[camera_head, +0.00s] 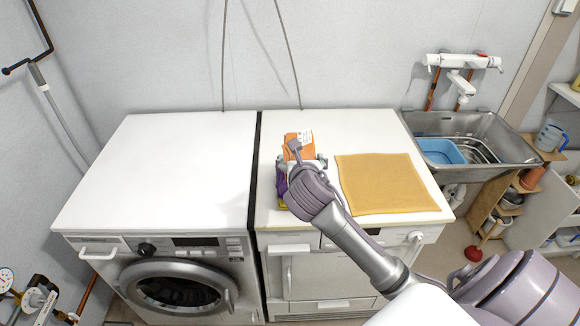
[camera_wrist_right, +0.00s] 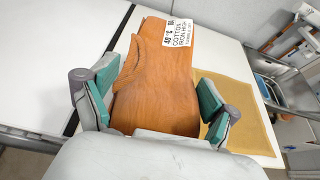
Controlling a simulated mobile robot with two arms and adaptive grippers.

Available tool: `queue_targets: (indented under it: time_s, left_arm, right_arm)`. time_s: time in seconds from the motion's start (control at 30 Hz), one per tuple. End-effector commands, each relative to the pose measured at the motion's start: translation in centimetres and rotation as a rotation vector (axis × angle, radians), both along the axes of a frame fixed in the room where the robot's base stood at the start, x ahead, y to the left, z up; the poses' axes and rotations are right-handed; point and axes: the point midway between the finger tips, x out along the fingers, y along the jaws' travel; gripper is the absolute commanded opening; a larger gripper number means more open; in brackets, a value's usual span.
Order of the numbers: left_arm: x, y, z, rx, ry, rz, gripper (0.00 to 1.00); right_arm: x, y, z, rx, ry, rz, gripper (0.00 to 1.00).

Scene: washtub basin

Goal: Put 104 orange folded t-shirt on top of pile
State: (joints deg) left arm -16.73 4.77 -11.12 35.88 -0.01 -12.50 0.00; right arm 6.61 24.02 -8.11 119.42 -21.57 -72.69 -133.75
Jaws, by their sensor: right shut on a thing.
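The orange folded t-shirt (camera_head: 297,137) has a white care label on its far end. It fills the middle of the right wrist view (camera_wrist_right: 155,85). My right gripper (camera_head: 303,162) is shut on it, with teal finger pads at both sides of the shirt. The gripper is above the right-hand machine top. Purple cloth (camera_head: 281,181) with a bit of yellow below it shows at the gripper's left; most of this pile is hidden by my wrist. I cannot tell whether the orange shirt touches it. My left gripper is not in view.
A flat mustard cloth (camera_head: 382,183) lies on the right-hand white machine top, right of my gripper. The washing machine top (camera_head: 165,170) at left is clear. A metal sink (camera_head: 480,128) with a blue basin (camera_head: 438,151) stands at the right.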

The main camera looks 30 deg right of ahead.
Motion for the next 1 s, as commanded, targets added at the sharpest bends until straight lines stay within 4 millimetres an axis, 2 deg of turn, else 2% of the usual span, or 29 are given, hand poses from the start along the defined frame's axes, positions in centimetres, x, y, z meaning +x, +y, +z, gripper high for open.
queue_targets:
  time_s: [0.03,0.2,0.33,0.47,0.7,1.0]
  left_arm:
    - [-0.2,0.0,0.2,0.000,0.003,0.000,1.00]
    - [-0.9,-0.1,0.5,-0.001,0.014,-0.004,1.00]
    - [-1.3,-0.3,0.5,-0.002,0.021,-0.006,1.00]
    - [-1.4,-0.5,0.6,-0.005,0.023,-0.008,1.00]
    - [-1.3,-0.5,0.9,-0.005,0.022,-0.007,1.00]
    - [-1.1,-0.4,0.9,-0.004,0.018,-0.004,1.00]
  right_arm:
    - [1.2,-0.2,-0.6,0.002,0.000,-0.003,0.47]
    - [4.6,-0.8,-2.6,0.002,0.000,-0.002,0.47]
    - [6.0,-1.0,-3.5,0.001,-0.002,0.000,0.47]
    - [6.4,-1.1,-4.3,0.000,0.000,0.001,0.47]
    - [6.4,-1.0,-7.5,0.001,0.000,0.002,0.47]
    - [6.4,-1.1,-7.8,-0.001,-0.002,0.002,0.47]
